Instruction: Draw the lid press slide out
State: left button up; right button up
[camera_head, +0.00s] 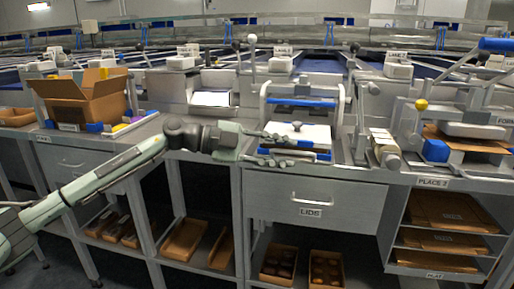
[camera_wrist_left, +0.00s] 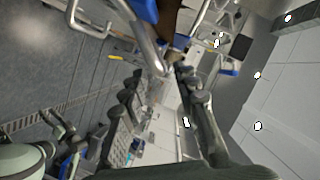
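The lid press (camera_head: 337,102) stands on the grey bench, a grey frame with a blue bar across its top. Its slide (camera_head: 308,133) is a white plate with a dark knob and blue strips along the front. My left gripper (camera_head: 287,149) is at the slide's front left, with one finger above the other at the blue front strip. Its fingers are apart; I cannot tell whether they touch the strip. The left wrist view shows the two dark fingers with a gap between them (camera_wrist_left: 164,115). My right gripper is out of view.
A drawer marked LIDS (camera_head: 312,200) is below the press. An open cardboard box (camera_head: 85,100) stands at the left. To the right are a small block rack (camera_head: 383,145) and a station with a blue cube (camera_head: 436,151). Open shelves with trays lie below the bench.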

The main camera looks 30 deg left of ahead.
pick_arm(q)
jog(key=v, duration=0.9)
jog(key=shift+s, duration=0.15)
jog(key=shift+a+r, duration=0.1)
jog(key=shift+a, duration=0.05)
